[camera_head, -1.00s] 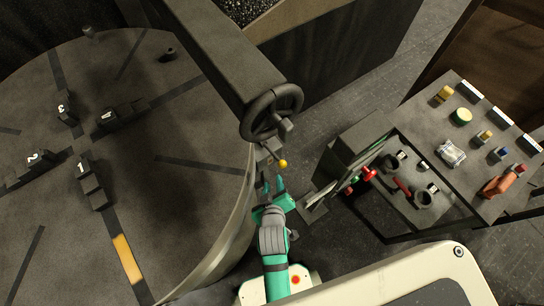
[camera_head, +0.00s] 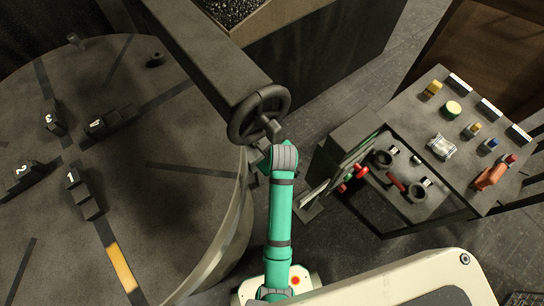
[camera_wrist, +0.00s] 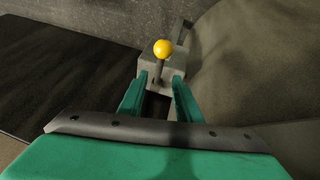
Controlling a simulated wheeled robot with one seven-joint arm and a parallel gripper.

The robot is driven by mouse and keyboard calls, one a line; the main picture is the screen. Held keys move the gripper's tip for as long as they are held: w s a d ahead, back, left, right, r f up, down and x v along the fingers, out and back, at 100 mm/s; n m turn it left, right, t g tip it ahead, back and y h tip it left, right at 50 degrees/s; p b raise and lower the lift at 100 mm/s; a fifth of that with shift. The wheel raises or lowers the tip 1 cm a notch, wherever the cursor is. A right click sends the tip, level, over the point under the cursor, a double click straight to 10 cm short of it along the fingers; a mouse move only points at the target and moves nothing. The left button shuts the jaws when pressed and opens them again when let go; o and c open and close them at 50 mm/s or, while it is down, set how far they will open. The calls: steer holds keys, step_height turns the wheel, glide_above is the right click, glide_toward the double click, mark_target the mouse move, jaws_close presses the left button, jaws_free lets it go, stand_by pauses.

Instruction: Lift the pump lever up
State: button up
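The pump lever shows in the wrist view as a yellow ball knob (camera_wrist: 162,48) on a short, thin rod. The rod stands up from a small grey block (camera_wrist: 151,68). My gripper (camera_wrist: 158,84) is open, with a green finger on each side of the picture's middle. I cannot tell whether a finger touches the rod or block. In the head view my arm hides the lever and the fingers.
A dark handwheel (camera_head: 259,114) on a beam is just above my arm in the head view. A large round table (camera_head: 150,205) with numbered blocks is at left. A panel with red and green knobs (camera_head: 350,178) and a bench (camera_head: 466,100) with small parts are at right.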

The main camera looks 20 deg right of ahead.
steer(key=x, duration=0.9)
steer(key=shift+w+f, duration=0.1)
steer(key=shift+f, duration=0.15)
steer(key=shift+c, duration=0.3)
jaws_close()
